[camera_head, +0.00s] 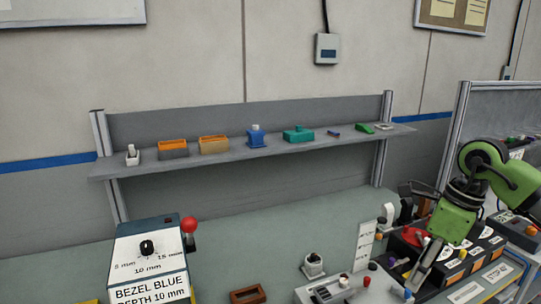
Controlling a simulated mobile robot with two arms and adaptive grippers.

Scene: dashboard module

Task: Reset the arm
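My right arm (500,175), green and black, comes in from the right edge of the head view. Its gripper (424,268) hangs tilted down and to the left over the right part of the bench, above bins and small parts. I cannot make out the gap between its fingertips, or whether it touches or holds anything. My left arm and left gripper are not in view.
A control box (148,255) with a black knob and red-topped lever (189,226) stands front left. A shelf (220,154) with several small coloured parts runs behind. A brown frame (247,294) lies front centre. Dark bins (486,244) crowd the right. The bench's middle (265,240) is clear.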

